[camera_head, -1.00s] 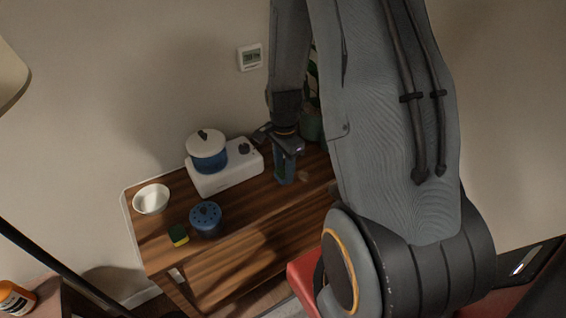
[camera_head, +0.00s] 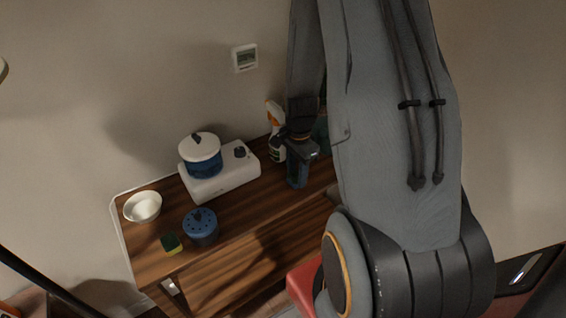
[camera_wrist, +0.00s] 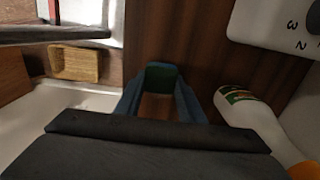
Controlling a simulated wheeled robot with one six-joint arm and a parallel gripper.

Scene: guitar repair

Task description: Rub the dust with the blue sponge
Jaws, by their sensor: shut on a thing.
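My gripper (camera_head: 297,180) is low over the right part of the wooden table (camera_head: 250,205), with its blue fingers pointing down. In the wrist view, the fingers (camera_wrist: 160,88) are shut on a small block with a dark green face, which I take to be the blue sponge (camera_wrist: 160,76). Most of the sponge is hidden by the fingers, and I cannot tell whether it touches the table. I cannot make out dust in the current views. A separate yellow and dark green sponge (camera_head: 172,244) lies at the table's front left.
A spray bottle (camera_head: 276,145) stands just left of my gripper. Bare wood lies in front of the cooker.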

